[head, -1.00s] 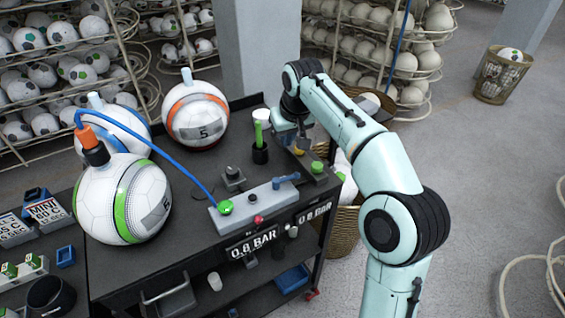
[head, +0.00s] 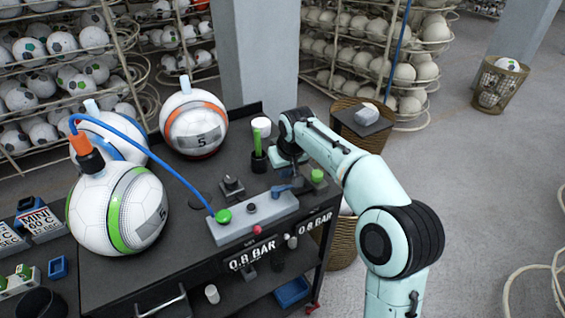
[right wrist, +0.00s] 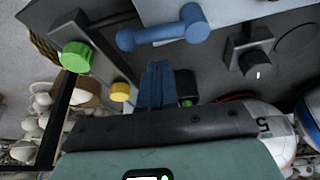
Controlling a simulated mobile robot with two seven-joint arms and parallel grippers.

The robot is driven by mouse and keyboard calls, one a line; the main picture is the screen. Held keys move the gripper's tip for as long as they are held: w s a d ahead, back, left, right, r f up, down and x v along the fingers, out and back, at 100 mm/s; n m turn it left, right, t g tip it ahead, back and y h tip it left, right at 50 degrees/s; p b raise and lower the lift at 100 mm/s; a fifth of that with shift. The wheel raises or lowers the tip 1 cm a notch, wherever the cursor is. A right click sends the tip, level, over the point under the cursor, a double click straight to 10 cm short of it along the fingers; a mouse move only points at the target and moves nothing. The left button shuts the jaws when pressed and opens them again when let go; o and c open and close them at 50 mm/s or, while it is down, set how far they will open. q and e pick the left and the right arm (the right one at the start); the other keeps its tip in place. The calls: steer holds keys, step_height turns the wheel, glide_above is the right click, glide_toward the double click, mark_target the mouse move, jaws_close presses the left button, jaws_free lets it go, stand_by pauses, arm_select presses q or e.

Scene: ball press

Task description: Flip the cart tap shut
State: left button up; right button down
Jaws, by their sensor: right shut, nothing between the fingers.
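The blue tap lever (head: 281,191) sits at the right end of the grey block (head: 257,217) on the cart top. It also shows in the right wrist view (right wrist: 160,34) as a blue bar with rounded ends, beside the grey block. My right gripper (head: 294,176) is low over the cart, just behind the tap. Its blue fingers (right wrist: 157,85) are shut with nothing between them. In the right wrist view a small gap shows between the fingertips and the lever. The fingertips are partly hidden in the head view. My left gripper is not in view.
A blue hose (head: 165,166) runs from the white-and-green ball (head: 118,208) to a green fitting (head: 223,216) on the block. A green knob (head: 318,175) stands right of the gripper, a black cup with a green stick (head: 258,150) to its left.

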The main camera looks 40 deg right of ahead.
steer(key=shift+s+a+f, duration=0.1)
steer(key=shift+s+a, duration=0.05)
steer(key=shift+s, duration=0.4)
steer(key=shift+s+a, duration=0.15)
steer(key=shift+s, duration=0.4)
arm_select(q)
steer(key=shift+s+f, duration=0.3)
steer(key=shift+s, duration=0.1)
arm_select(e)
steer(key=shift+w, duration=0.1)
